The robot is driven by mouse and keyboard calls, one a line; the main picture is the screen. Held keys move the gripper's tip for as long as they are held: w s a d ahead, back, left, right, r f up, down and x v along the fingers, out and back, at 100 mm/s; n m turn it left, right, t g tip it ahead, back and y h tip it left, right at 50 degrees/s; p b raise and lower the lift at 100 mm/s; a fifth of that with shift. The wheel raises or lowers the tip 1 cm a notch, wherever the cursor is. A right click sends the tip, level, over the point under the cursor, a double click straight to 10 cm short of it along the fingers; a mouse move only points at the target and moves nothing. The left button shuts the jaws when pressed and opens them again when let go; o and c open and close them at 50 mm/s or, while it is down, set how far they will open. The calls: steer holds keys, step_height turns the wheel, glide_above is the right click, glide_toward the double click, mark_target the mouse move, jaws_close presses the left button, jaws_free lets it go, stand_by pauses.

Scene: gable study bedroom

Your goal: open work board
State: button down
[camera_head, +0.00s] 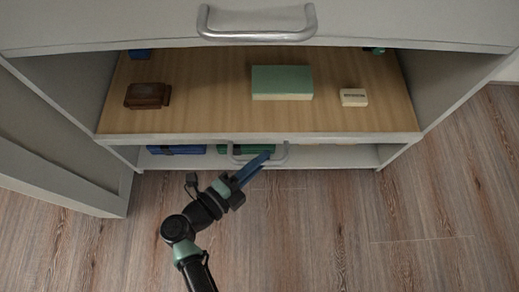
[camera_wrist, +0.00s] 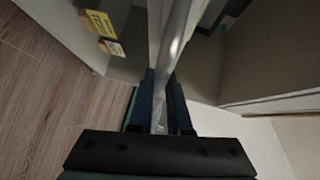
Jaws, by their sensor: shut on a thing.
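The work board appears to be the wood-topped panel (camera_head: 210,95) with a pale front edge, level in the cabinet opening. A grey bar handle (camera_head: 285,153) sits at its front, just below the edge. My gripper (camera_head: 264,160) reaches it from the lower left, its blue fingers at the middle of the bar. In the wrist view the handle bar (camera_wrist: 175,40) runs between the fingers of my gripper (camera_wrist: 161,100), which is shut on it. The fingers hide part of the handle.
A brown block (camera_head: 148,95), a green box (camera_head: 282,82) and a small cream block (camera_head: 353,97) rest on the board. Another handle (camera_head: 257,35) is on the grey front above. Blue and green items lie on a lower shelf (camera_head: 340,158). The wooden floor (camera_head: 330,230) in front is clear.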

steer(key=s+p, duration=0.5)
steer(key=s, duration=2.1)
steer(key=shift+p, duration=0.4)
steer(key=shift+a, duration=0.1)
steer(key=c, duration=0.9)
jaws_free()
steer(key=shift+o, duration=0.2)
steer(key=p+v, duration=0.1)
steer(key=v, duration=1.2)
steer(key=shift+p, duration=0.4)
steer(key=shift+s, duration=0.1)
